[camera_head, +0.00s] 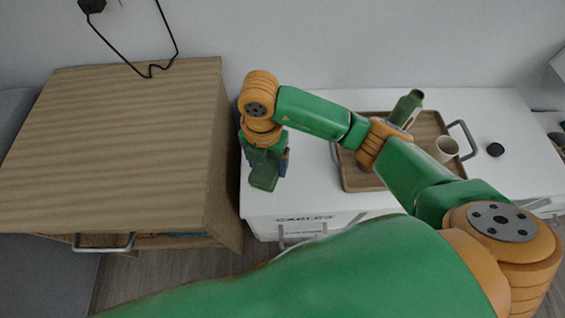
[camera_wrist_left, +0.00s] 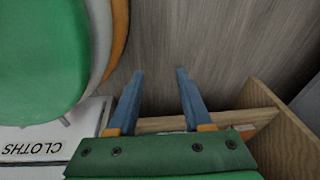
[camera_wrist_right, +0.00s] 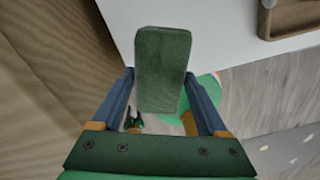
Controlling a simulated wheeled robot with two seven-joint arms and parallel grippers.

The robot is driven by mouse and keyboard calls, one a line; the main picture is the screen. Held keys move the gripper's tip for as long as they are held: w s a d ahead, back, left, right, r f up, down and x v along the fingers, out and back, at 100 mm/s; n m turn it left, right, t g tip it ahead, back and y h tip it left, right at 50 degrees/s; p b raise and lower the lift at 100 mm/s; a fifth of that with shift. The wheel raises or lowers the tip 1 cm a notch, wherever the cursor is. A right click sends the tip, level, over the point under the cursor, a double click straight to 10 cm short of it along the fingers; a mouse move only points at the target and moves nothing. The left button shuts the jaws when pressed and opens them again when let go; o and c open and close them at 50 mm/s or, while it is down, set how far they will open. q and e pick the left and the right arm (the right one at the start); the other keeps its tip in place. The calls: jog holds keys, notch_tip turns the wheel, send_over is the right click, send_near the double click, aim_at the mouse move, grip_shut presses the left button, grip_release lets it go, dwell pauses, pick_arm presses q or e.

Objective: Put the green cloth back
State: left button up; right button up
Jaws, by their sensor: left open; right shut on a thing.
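The green cloth (camera_head: 264,178) looks like a folded, rounded block. My right gripper (camera_head: 267,160) is shut on it and holds it over the left end of the white desk, beside the wooden cabinet. In the right wrist view the green cloth (camera_wrist_right: 162,62) stands out between the two blue fingers. My left gripper (camera_wrist_left: 160,75) is open and empty in the left wrist view, with floor beyond its fingertips. It does not show in the head view. A white drawer front (camera_wrist_left: 30,148) labelled CLOTHS is at the left of the left wrist view.
The wooden cabinet (camera_head: 120,140) stands left of the desk (camera_head: 310,180), with a metal-handled drawer (camera_head: 103,243) partly open below its top. A tray (camera_head: 355,180) with a green bottle (camera_head: 406,107) and a cup (camera_head: 446,149) is on the desk.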

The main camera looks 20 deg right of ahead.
jog(key=w+d+f+b, duration=0.1)
jog(key=f, duration=0.1)
jog(key=w+d+f, duration=0.1)
jog(key=d+f, duration=0.1)
jog(key=w+d+f+b, duration=0.1)
jog(key=w+f, duration=0.1)
jog(key=shift+d+f+b, duration=0.2)
jog(key=shift+f+b, duration=0.1)
jog(key=shift+f, duration=0.1)
pick_arm(q)
jog(key=shift+w+d+f+b, duration=0.2)
jog(key=shift+w+d+f, duration=0.1)
jog(key=shift+w+d, duration=0.5)
jog(key=shift+w+d+f+b, duration=0.2)
jog(key=shift+w+d+f, duration=0.05)
jog(key=shift+w+d, duration=0.55)
pick_arm(e)
jog(key=shift+w+f, duration=0.1)
jog(key=shift+f, duration=1.2)
jog(key=shift+f, duration=0.15)
jog(key=o, duration=1.1)
pick_arm(q)
jog(key=shift+s+a+r+p, duration=0.25)
jog(key=shift+s+a+p, duration=0.45)
jog(key=shift+s+p, duration=0.15)
jog(key=shift+s+a+r+p, duration=0.25)
jog(key=shift+s+a+p, duration=0.45)
jog(key=shift+p, duration=0.25)
pick_arm(e)
jog(key=shift+r, duration=6.2)
